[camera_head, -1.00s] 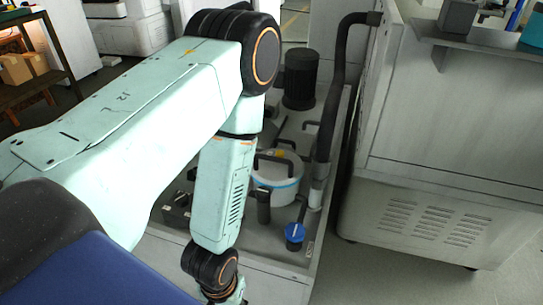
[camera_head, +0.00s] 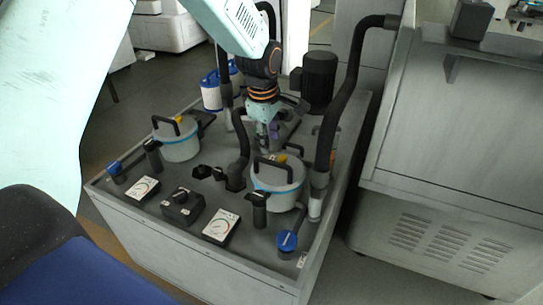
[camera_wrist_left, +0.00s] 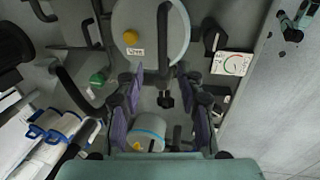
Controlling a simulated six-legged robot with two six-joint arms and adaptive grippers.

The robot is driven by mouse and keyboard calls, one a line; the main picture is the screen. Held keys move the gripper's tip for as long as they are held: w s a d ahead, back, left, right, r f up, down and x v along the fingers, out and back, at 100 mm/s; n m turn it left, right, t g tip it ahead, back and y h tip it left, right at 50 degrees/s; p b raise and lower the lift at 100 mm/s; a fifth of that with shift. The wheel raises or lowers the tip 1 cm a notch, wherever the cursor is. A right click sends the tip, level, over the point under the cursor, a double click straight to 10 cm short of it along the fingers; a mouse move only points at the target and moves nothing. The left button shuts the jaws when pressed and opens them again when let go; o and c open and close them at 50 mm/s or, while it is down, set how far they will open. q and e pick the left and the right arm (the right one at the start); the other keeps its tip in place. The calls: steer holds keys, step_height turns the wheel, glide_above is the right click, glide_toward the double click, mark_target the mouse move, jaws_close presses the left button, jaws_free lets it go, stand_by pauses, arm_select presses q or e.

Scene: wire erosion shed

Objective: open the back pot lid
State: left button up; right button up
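Two pots with pale lids, blue bands and black loop handles stand on the grey bench, both lids on. The left pot (camera_head: 178,148) is farther back in the head view; the right pot (camera_head: 277,196) is nearer. My left gripper (camera_head: 268,142) points down, just behind the right pot and apart from its handle. In the left wrist view, my left gripper (camera_wrist_left: 163,112) is open, purple fingers spread with nothing between them. A large lid (camera_wrist_left: 178,42) with a black handle shows at the top, and a smaller blue-banded pot (camera_wrist_left: 148,132) below, beyond the fingers. My right gripper is out of view.
A black hose (camera_head: 333,112) rises beside the right pot. A black motor (camera_head: 319,80) stands behind. Gauges (camera_head: 221,226), a black control box (camera_head: 182,206) and a blue-capped valve (camera_head: 287,241) line the front. Blue-and-white filters (camera_head: 211,92) stand at the back left.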

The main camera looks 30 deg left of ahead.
mark_target(270, 161)
arm_select(q)
steer(key=f, duration=0.2)
steer(key=f+b, duration=0.1)
steer(key=f, duration=0.1)
steer(key=w+f, duration=0.1)
steer(key=f, duration=0.1)
steer(key=shift+a+f, duration=0.25)
steer(key=shift+a, duration=0.05)
steer(key=shift+w+d+f, duration=0.1)
steer(key=shift+d+f, duration=0.05)
steer(key=shift+f, duration=0.2)
steer(key=shift+a+f, duration=0.15)
steer(key=shift+a, duration=0.1)
steer(key=shift+d, duration=0.2)
steer(key=c, duration=0.4)
steer(key=shift+a, duration=0.1)
jaws_close()
